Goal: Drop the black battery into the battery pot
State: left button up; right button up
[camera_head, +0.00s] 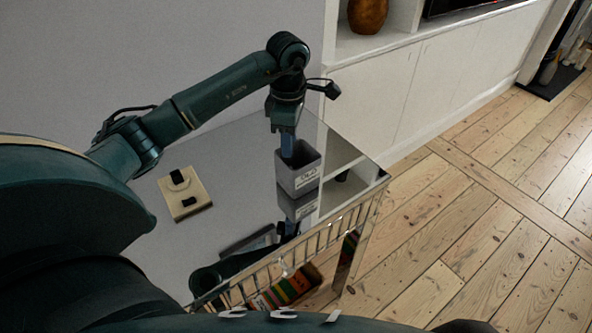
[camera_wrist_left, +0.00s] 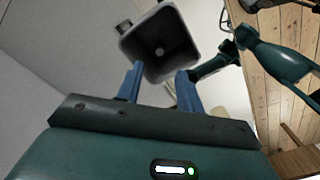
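The battery pot is a grey, open, square-mouthed container (camera_head: 298,172) with pale lettering, upright on the reflective table. My left gripper (camera_head: 287,153) points down at its mouth from above. In the left wrist view its two blue fingers (camera_wrist_left: 159,86) are apart, with nothing visible held between them. The pot (camera_wrist_left: 186,62) opens beyond the fingertips there, with a small pale round spot inside that I cannot identify. I cannot clearly make out the black battery. Small black pieces sit on a beige block (camera_head: 184,207) left of the pot. My right gripper is not in view.
The mirror-like tabletop (camera_head: 232,150) reflects the pot and my arm. A slatted metal rim (camera_head: 318,238) runs along the table's near right edge. A white cabinet (camera_head: 420,85) stands behind. Bare floorboards (camera_head: 440,225) are open to the right.

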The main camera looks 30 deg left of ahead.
pick_arm(q)
notch_tip(320, 180, up, 13)
dwell(0.4)
dwell(0.4)
